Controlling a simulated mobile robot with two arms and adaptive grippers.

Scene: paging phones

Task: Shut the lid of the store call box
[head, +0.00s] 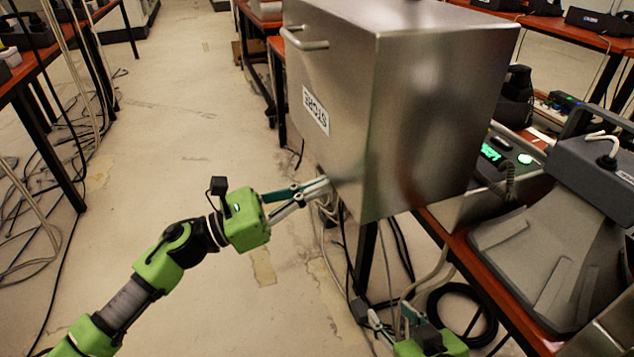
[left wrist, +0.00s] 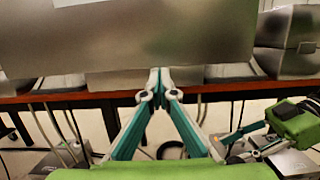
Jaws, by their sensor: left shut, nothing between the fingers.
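The store call box's lid (head: 420,110) is a large brushed-steel shell, swung up and open, with a bar handle (head: 305,38) at its upper left. Its white STORE label (head: 315,110) reads upside down. The box's lower part, with a green-lit panel (head: 492,152), shows behind it at right. My left gripper (head: 324,186) is shut and empty, its tips at the lid's lower edge. In the left wrist view its tips lie against or just before the steel lid (left wrist: 160,35); contact is unclear. My right gripper (head: 392,314) is low beneath the table, fingers apart.
A grey desk device (head: 560,240) stands right of the box on the red-edged table (head: 500,295). Cables (head: 330,215) hang below the table, and a black coil (head: 462,310) lies on the floor. The aisle floor (head: 190,130) at left is free.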

